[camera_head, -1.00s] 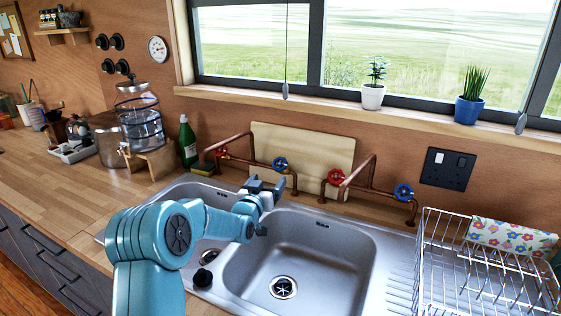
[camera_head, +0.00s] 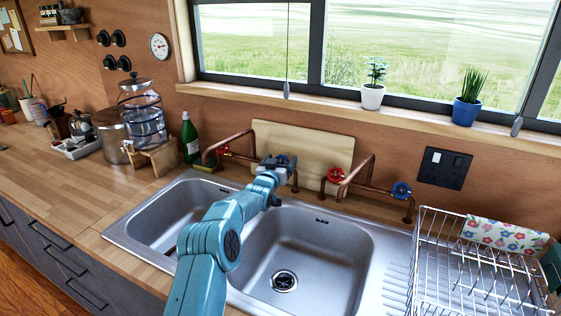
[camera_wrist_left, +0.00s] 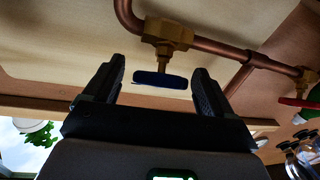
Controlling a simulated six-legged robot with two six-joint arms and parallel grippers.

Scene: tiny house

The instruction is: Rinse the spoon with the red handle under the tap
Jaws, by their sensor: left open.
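My left gripper (camera_head: 278,163) is open at the blue valve of the left copper tap (camera_head: 238,136), behind the sink. In the left wrist view the blue valve (camera_wrist_left: 160,80) sits edge-on between the two open fingers (camera_wrist_left: 158,66), with a visible gap to each. The head view hides this valve behind the gripper. The tap's red valve (camera_head: 223,151) is to the left. The sink has a left basin (camera_head: 155,222) and a right basin (camera_head: 315,250); I see no running water. No spoon with a red handle shows. My right gripper is not in view.
A second copper tap with red (camera_head: 335,175) and blue (camera_head: 401,191) valves stands to the right. A wooden board (camera_head: 310,145) leans on the wall behind. A wire dish rack (camera_head: 450,265) stands right of the sink. A green bottle (camera_head: 190,140) is left of the taps.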

